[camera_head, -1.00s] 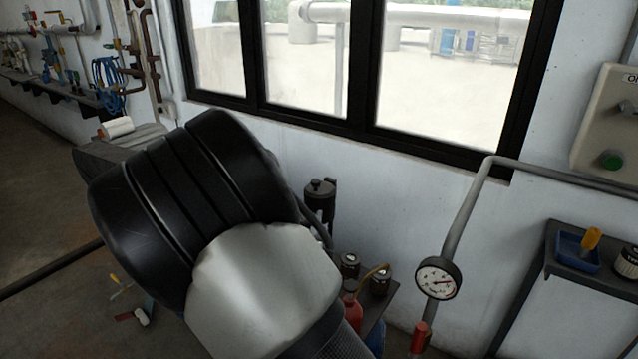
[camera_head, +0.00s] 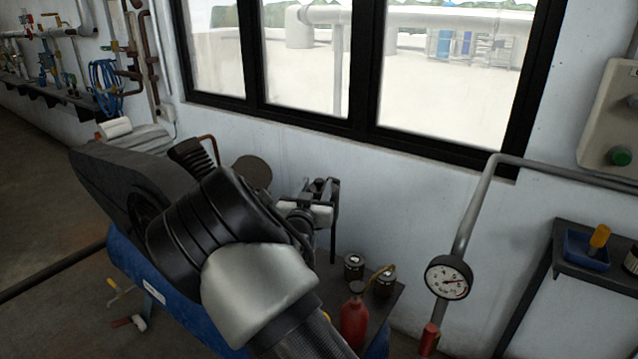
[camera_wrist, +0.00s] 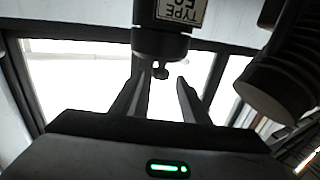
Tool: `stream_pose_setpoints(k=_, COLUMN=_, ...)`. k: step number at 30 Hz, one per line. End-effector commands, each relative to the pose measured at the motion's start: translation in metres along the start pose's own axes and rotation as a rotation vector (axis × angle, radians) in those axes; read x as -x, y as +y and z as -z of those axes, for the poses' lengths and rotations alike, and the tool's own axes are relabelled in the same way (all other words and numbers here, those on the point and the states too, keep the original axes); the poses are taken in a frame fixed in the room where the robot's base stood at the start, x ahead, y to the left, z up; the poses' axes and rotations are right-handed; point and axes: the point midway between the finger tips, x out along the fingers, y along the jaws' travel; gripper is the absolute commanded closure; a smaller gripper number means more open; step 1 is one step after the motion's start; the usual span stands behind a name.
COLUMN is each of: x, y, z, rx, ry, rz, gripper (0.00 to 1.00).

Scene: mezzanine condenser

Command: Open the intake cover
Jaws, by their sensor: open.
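A dark grey machine housing (camera_head: 105,180) on a blue base (camera_head: 170,290) stands left of my arm in the head view. A dark round disc (camera_head: 252,172) shows behind my arm near the wall; I cannot tell whether it is the intake cover. My gripper (camera_head: 322,200) is beyond my arm, below the window, and partly hidden. In the wrist view my gripper (camera_wrist: 162,92) is open, its two fingers apart and empty. A dark cylinder (camera_wrist: 162,42) with a white "TYPE" label and a small knob appears just beyond the fingertips. Contact cannot be told.
A pressure gauge (camera_head: 448,277) on a grey pipe is farther right. A shelf with a blue tray (camera_head: 587,250) is at the right edge. Open floor lies left.

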Motion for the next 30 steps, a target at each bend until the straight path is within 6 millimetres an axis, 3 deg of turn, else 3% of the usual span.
stream_pose_setpoints(k=7, x=-0.032, y=0.0, z=-0.001, rx=0.001, ry=0.0, rz=0.001, gripper=0.58)
stream_pose_setpoints(k=18, x=-0.037, y=0.0, z=0.0, rx=0.001, ry=-0.001, rz=0.0, gripper=0.58)
stream_pose_setpoints(k=26, x=-0.037, y=0.0, z=0.0, rx=0.0, ry=-0.001, rz=0.001, gripper=1.0)
stream_pose_setpoints(k=30, x=-0.037, y=0.0, z=0.0, rx=0.0, ry=-0.001, rz=0.001, gripper=1.0)
